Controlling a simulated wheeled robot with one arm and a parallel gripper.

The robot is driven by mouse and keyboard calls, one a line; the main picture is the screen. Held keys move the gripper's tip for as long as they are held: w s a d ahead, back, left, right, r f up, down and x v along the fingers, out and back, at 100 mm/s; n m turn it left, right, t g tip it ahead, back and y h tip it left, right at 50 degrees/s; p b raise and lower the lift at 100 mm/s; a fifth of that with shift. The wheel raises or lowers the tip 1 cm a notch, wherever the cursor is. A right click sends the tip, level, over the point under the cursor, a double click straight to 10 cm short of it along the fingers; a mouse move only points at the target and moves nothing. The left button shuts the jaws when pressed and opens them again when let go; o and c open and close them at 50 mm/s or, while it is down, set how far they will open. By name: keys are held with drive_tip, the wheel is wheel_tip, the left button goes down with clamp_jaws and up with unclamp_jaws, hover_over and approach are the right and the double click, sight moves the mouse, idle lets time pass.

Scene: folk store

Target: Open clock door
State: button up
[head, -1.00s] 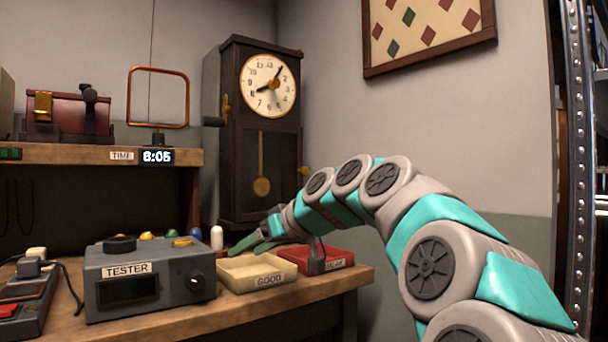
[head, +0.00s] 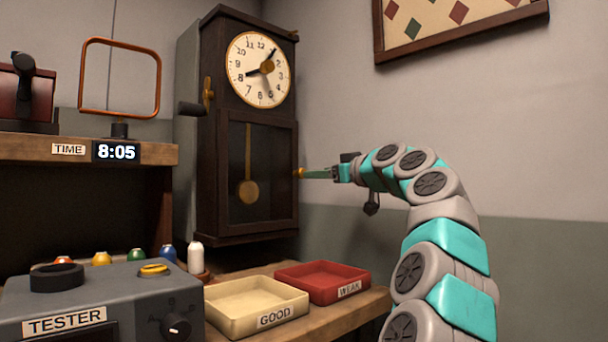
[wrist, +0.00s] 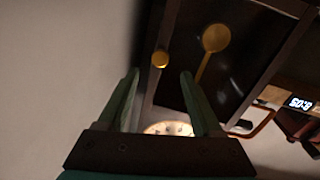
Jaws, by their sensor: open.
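The tall dark wooden clock (head: 208,120) stands against the wall in the head view, with a round white dial (head: 258,69) on top. Its lower door (head: 269,215) looks shut, with a gold pendulum (head: 248,192) behind the dark pane. A small brass knob (head: 299,173) sits on the door's right edge. My gripper (head: 304,174) is at the knob from the right. In the wrist view the open green fingers (wrist: 160,72) point at the knob (wrist: 160,59), which lies between and just beyond their tips. I cannot tell whether they touch it.
Below are a cream GOOD tray (head: 211,307) and a red WEAK tray (head: 322,292) on the bench. A grey TESTER box (head: 110,290) is at lower left. A TIME display (head: 117,152) reads 8:05.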

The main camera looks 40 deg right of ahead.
drive_tip(key=w+p, duration=0.1)
drive_tip(key=w, duration=0.5)
drive_tip(key=shift+d, duration=0.1)
clamp_jaws()
idle(0.6)
idle(0.9)
